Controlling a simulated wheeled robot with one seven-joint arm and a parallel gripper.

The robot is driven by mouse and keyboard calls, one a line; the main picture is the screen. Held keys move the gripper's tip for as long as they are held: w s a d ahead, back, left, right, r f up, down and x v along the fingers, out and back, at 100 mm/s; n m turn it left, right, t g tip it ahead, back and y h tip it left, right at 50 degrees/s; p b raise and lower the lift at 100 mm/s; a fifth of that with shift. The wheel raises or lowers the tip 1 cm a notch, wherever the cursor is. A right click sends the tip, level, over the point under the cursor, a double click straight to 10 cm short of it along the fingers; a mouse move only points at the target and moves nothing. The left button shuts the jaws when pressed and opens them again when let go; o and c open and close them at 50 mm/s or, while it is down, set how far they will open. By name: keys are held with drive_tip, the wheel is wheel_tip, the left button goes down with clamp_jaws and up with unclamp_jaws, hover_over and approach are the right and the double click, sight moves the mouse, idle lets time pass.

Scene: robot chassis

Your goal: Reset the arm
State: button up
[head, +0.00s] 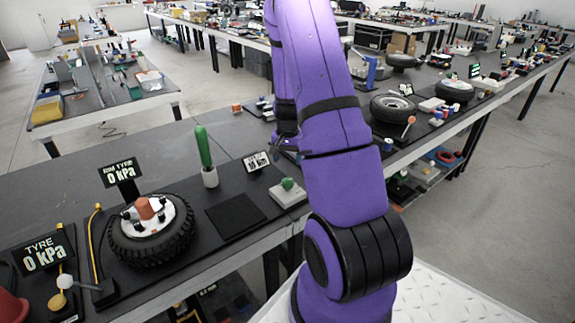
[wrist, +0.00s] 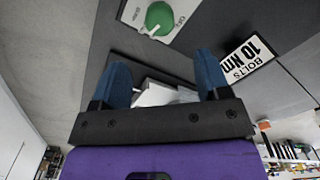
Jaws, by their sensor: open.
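My purple arm (head: 345,175) reaches up over the workbench and fills the middle of the head view. My gripper (wrist: 163,78) shows two blue fingers spread apart in the wrist view. A white object (wrist: 158,93), hard to make out, shows in the gap between them, and I see no grip on it. In the head view my gripper (head: 290,147) is small, above the bench to the left of the arm, and partly hidden by it.
A green button on a white base (head: 288,190), a "10 Nm" sign (head: 256,161) and a green-handled tool (head: 204,150) stand near my gripper. A tyre (head: 150,232) lies further left. Another tyre (head: 397,108) lies right of my arm. The dark pad (head: 236,215) is bare.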

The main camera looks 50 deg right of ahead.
drive_tip(key=shift+r, duration=0.15)
idle(0.5)
drive_tip(key=a+r+n+t, duration=0.1)
drive_tip(key=a+r+n, duration=0.2)
drive_tip(key=a+r, duration=0.75)
drive_tip(key=a+r+n+t, duration=0.25)
drive_tip(key=a+r, duration=0.45)
drive_tip(key=r, duration=0.6)
drive_tip(key=s+a+r+n, duration=0.2)
drive_tip(key=s+a+r, duration=0.1)
drive_tip(key=s, duration=0.3)
drive_tip(key=s+a+r+n+t, duration=0.1)
drive_tip(key=s+a+r+n, duration=0.1)
drive_tip(key=s+a+r, duration=0.2)
drive_tip(key=s+a+r+n, duration=0.3)
drive_tip(key=s+a, duration=0.3)
drive_tip(key=s, duration=0.2)
drive_tip(key=shift+s+a+r+t, duration=0.3)
drive_tip(key=shift+s+r+t, duration=0.05)
drive_tip(key=shift+r, duration=0.05)
